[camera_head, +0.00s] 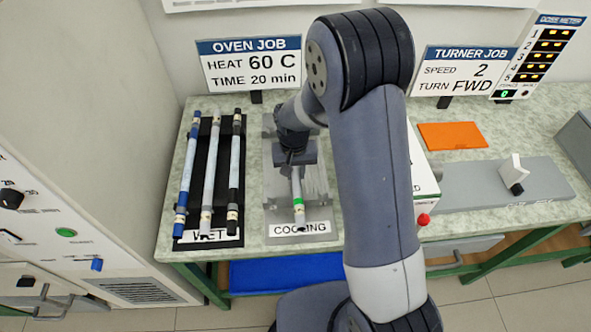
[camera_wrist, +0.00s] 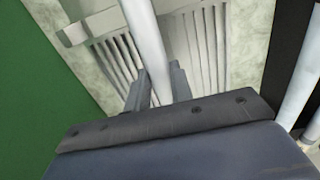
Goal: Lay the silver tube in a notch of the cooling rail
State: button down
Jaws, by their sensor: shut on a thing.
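The silver tube (camera_head: 298,196) is held by my gripper (camera_head: 297,162) over the grey cooling rail (camera_head: 272,192). It has a green band near its front end and runs front to back in the head view. In the wrist view the tube (camera_wrist: 146,40) passes between the two fingers of my gripper (camera_wrist: 158,88), which is shut on it. The notched cooling rail (camera_wrist: 205,58) lies behind the tube there, with several slots on both sides. I cannot tell whether the tube touches the rail.
A black WET rack (camera_head: 225,190) left of the rail holds several tubes with blue, white and black ends. A white box (camera_head: 422,170) with a red knob stands to the right. Further right are an orange mat (camera_head: 452,135) and a grey machine (camera_head: 500,186).

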jog(key=shift+f, duration=0.25)
jog(key=c, duration=1.3)
grip_release()
jog(key=shift+r, duration=0.1)
jog(key=shift+o, duration=0.2)
notch_tip(320, 180, up, 12)
jog(key=b, duration=0.1)
jog(key=shift+a+r, duration=0.2)
